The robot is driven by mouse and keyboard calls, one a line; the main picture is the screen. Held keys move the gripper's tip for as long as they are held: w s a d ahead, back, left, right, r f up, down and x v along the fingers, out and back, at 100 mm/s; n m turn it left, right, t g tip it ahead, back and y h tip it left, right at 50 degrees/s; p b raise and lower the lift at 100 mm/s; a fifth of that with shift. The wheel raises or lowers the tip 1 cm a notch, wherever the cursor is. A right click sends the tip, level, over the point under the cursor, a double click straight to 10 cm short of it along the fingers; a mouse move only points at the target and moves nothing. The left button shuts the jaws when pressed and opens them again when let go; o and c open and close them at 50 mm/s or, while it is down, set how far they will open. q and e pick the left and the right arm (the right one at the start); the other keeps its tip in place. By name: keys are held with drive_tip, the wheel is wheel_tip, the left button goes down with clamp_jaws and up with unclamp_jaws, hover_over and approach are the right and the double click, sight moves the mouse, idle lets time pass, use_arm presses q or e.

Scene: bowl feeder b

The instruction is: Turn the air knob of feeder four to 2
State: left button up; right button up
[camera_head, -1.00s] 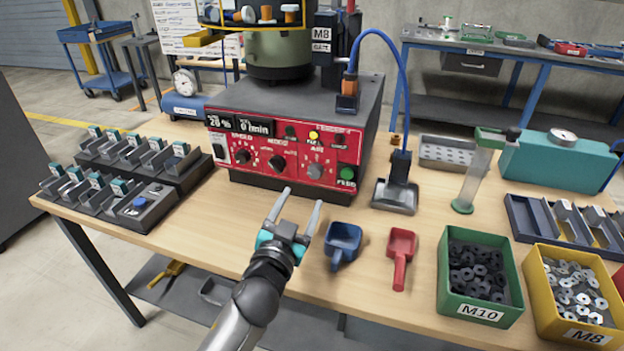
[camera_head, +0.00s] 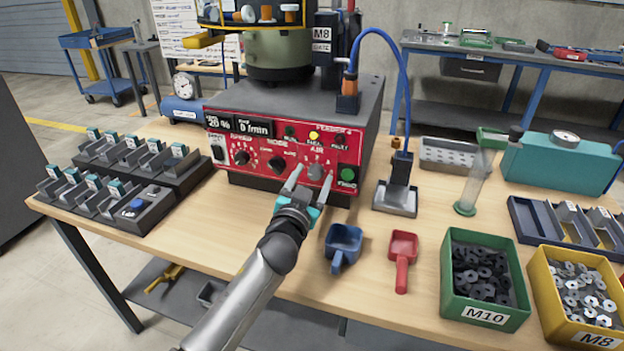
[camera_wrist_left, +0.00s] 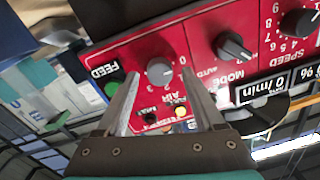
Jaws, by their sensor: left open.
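The red control panel of feeder four (camera_head: 265,159) faces me at the back of the table. Its grey air knob (camera_head: 316,172) sits at the panel's right part, left of the green FEED button (camera_head: 347,174). In the left wrist view the air knob (camera_wrist_left: 160,71) shows upside down, with numbers around it that I can only partly read. My left gripper (camera_head: 308,178) is open right in front of the air knob, which shows between the two fingertips. In the left wrist view the fingers (camera_wrist_left: 160,85) flank the knob with gaps on both sides. My right gripper is not in view.
The mode knob (camera_head: 277,164) and speed knob (camera_head: 242,157) lie left of the air knob. A blue scoop (camera_head: 343,240) and a red scoop (camera_head: 402,250) lie on the table. A gate sensor block (camera_head: 396,196) stands at right.

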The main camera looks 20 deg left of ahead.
use_arm(q)
drive_tip(key=shift+c, duration=0.2)
clamp_jaws()
